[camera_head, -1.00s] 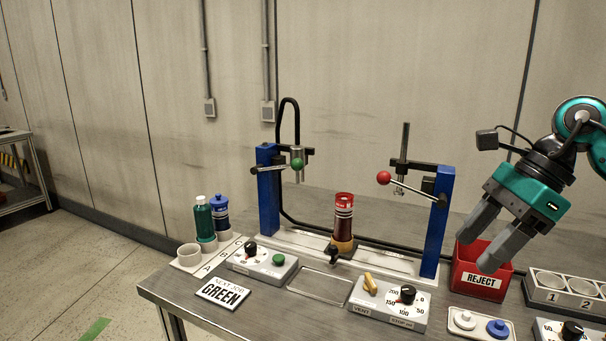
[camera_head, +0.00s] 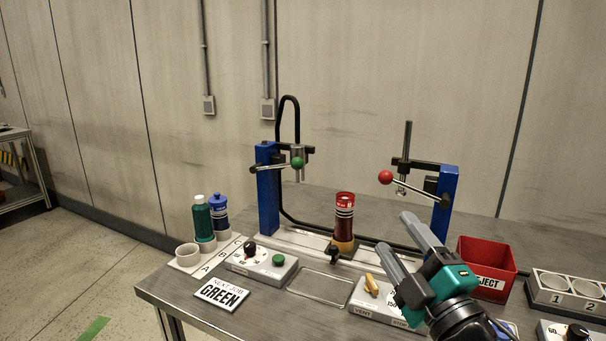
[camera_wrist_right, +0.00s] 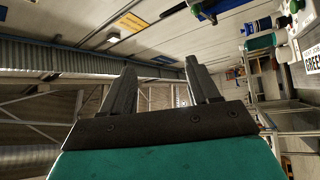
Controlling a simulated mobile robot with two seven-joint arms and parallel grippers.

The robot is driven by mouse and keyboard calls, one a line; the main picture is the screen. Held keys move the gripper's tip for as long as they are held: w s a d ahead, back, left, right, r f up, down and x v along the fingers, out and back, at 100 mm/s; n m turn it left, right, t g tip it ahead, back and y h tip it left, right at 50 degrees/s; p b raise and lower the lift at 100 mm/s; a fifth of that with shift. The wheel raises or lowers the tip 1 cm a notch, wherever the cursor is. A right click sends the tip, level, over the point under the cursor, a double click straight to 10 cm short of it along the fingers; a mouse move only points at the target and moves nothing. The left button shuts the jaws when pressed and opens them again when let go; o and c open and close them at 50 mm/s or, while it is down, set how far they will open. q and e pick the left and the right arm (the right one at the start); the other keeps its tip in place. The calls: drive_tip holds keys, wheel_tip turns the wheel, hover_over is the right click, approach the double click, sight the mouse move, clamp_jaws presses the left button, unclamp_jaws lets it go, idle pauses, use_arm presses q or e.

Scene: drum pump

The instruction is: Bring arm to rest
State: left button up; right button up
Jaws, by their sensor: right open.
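My right gripper (camera_head: 402,250) is in the lower right of the head view, over the front right of the bench. Its two grey fingers point up and to the left, and they are apart with nothing between them. In the right wrist view the open fingers (camera_wrist_right: 160,92) point at the far wall and ceiling area. The gripper hides part of the right control box (camera_head: 362,300) and the small tray with the blue button. My left gripper is not in view.
A bottle with a red cap (camera_head: 344,215) stands between two blue posts (camera_head: 268,200). A red reject bin (camera_head: 487,262) stands right of my gripper. Green (camera_head: 203,218) and blue (camera_head: 220,212) bottles stand at left. A sign (camera_head: 222,294) reads GREEN. A shallow recess (camera_head: 318,286) is empty.

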drive_tip(key=s+d+f+m+g+h, duration=0.2)
drive_tip(key=s+f+m, duration=0.1)
drive_tip(key=f, duration=0.3)
drive_tip(key=s+d+f+m+g+h, duration=0.2)
drive_tip(key=s+f+m+g+h, duration=0.1)
drive_tip(key=f+m, duration=0.2)
drive_tip(key=s+d+f+m+g+h, duration=0.2)
drive_tip(key=f+m+g, duration=0.1)
drive_tip(key=f, duration=0.4)
drive_tip(key=shift+s+d+m, duration=0.2)
drive_tip(key=shift+s+m, duration=0.2)
drive_tip(key=s+f+m+g, duration=0.2)
drive_tip(key=s+f+g, duration=0.25)
drive_tip(key=s, duration=0.45)
drive_tip(key=s+f+m+g, duration=0.2)
drive_tip(key=s+f+g, duration=0.25)
drive_tip(key=s, duration=0.35)
drive_tip(key=w+a+f+t+y+b, duration=0.2)
drive_tip(key=w+f+t, duration=0.5)
drive_tip(key=f, duration=0.4)
drive_tip(key=shift+w+a+f, duration=0.25)
drive_tip(key=shift+a+f, duration=0.05)
drive_tip(key=shift+a, duration=0.25)
